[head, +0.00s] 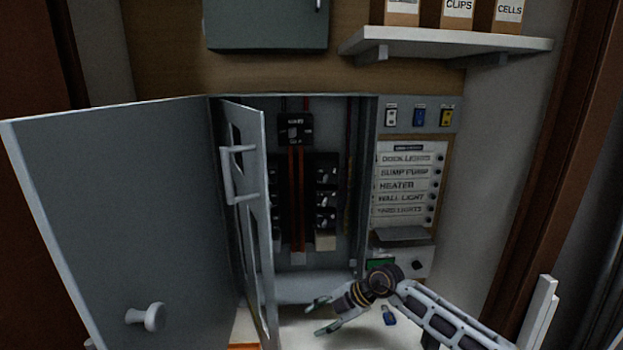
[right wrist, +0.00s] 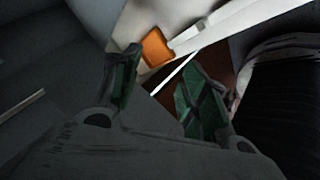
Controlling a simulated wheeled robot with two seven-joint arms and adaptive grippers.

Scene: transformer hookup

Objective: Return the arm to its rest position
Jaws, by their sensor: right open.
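My right gripper (head: 316,318) is in front of the lower part of the open cabinet, low in the head view, with its arm coming in from the lower right. Its two green-tipped fingers stand apart with nothing between them. The fingers also show in the right wrist view (right wrist: 155,95), spread open, with a white surface and an orange item (right wrist: 157,47) beyond them. My left gripper is not in either view.
The grey cabinet's outer door (head: 130,210) and inner panel with a handle (head: 247,190) stand open at the left. Breakers (head: 326,195) show inside. A blue-tagged item (head: 389,316) lies on the white surface near my right wrist. A shelf (head: 450,43) is above right.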

